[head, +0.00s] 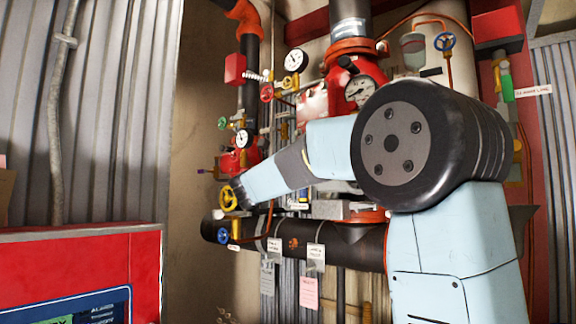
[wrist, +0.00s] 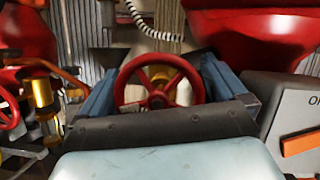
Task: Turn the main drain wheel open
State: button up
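A red handwheel (wrist: 160,97) with spokes stands directly ahead in the wrist view, between the two blue-grey fingers of my gripper (wrist: 160,82). The fingers are spread wide, one on each side of the rim. I cannot tell whether either touches it. In the head view my own arm covers much of the pipework, and I cannot make out the gripper's fingers there. The tags are too small to read, so I cannot confirm which wheel is the main drain.
A grey box with an orange lever (wrist: 300,143) stands close right of my gripper. Another red wheel (wrist: 8,110) and a yellow fitting (wrist: 42,95) are at left. A black horizontal pipe (head: 345,245) runs low. A red panel (head: 85,265) fills the lower left.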

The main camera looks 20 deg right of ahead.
jog(key=shift+a, duration=0.1)
jog(key=v, duration=1.3)
jog(key=shift+s+a+f, duration=0.2)
